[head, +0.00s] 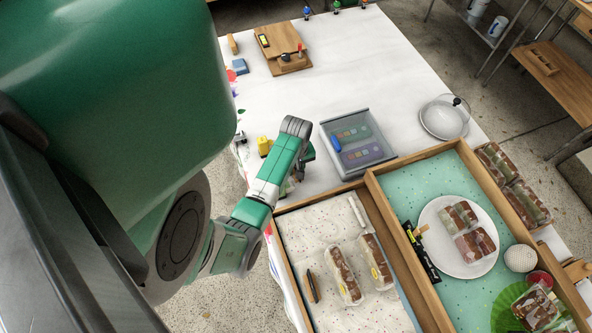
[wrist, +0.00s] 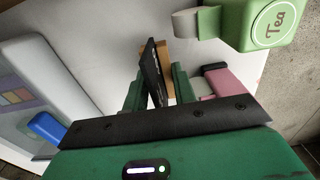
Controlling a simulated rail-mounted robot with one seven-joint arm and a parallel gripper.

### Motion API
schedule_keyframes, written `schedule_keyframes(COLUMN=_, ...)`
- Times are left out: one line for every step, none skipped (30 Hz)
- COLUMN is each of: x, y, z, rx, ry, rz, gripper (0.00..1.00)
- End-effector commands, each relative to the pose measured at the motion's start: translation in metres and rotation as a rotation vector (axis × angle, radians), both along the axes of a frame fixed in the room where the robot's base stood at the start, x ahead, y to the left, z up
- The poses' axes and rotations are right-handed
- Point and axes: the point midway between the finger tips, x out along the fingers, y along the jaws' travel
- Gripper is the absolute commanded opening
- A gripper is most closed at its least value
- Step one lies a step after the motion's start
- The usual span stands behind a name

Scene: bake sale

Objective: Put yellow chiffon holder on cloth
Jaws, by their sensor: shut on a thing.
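My gripper (wrist: 158,88) is shut on a dark card holder (wrist: 152,70) with a tan-yellow strip along one side, seen nearly edge-on in the wrist view. Its lettering cannot be read, so I cannot confirm it is the chiffon holder. In the head view my arm reaches over the white table's near edge, left of the trays, and hides the held thing. A teal speckled cloth (head: 398,188) lines the right wooden tray. A white speckled cloth (head: 310,232) lines the left one. Another dark sign with a yellowish clip (head: 420,252) lies on the teal cloth.
Wrapped cakes (head: 346,275) and a pen (head: 311,286) lie on the white cloth. A clear-lidded box (head: 357,145) stands behind. A green Tea tin (wrist: 262,22) is near my gripper.

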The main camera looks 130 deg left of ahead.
Motion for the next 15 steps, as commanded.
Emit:
schedule_keyframes(x=-0.0004, y=-0.0004, z=-0.0124, rx=-0.001, ry=0.0, rz=0.001, gripper=0.05)
schedule_keyframes(x=-0.0005, y=-0.0004, z=-0.016, rx=-0.001, ry=0.0, rz=0.001, gripper=0.05)
schedule_keyframes(x=-0.0007, y=-0.0002, z=-0.0177, rx=0.0, ry=0.0, rz=0.001, gripper=0.05)
schedule_keyframes(x=-0.0005, y=-0.0001, z=-0.0174, rx=0.0, ry=0.0, rz=0.001, gripper=0.05)
schedule_keyframes(x=-0.0004, y=0.0001, z=-0.0165, rx=0.001, ry=0.0, rz=0.001, gripper=0.05)
schedule_keyframes(x=-0.0004, y=0.0002, z=-0.016, rx=0.001, ry=0.0, rz=0.0, gripper=0.05)
schedule_keyframes(x=-0.0002, y=0.0002, z=-0.0159, rx=0.001, ry=0.0, rz=0.0, gripper=0.05)
schedule_keyframes(x=-0.0002, y=0.0002, z=-0.0159, rx=0.001, ry=0.0, rz=0.0, gripper=0.05)
schedule_keyframes(x=-0.0002, y=0.0002, z=-0.0162, rx=0.001, ry=0.0, rz=0.0, gripper=0.05)
schedule_keyframes(x=-0.0001, y=0.0002, z=-0.017, rx=0.001, ry=0.0, rz=0.0, gripper=0.05)
schedule_keyframes(x=0.0, y=0.0002, z=-0.0181, rx=0.0, ry=0.001, rz=-0.001, gripper=0.05)
schedule_keyframes(x=0.0001, y=0.0003, z=-0.0195, rx=0.0, ry=0.0, rz=-0.001, gripper=0.05)
schedule_keyframes(x=0.0002, y=0.0003, z=-0.0191, rx=0.001, ry=0.0, rz=-0.001, gripper=0.3)
schedule_keyframes(x=0.0, y=0.0003, z=-0.0188, rx=0.001, ry=0.0, rz=-0.001, gripper=0.36)
schedule_keyframes(x=0.0, y=0.0002, z=-0.0187, rx=0.001, ry=0.0, rz=-0.001, gripper=0.44)
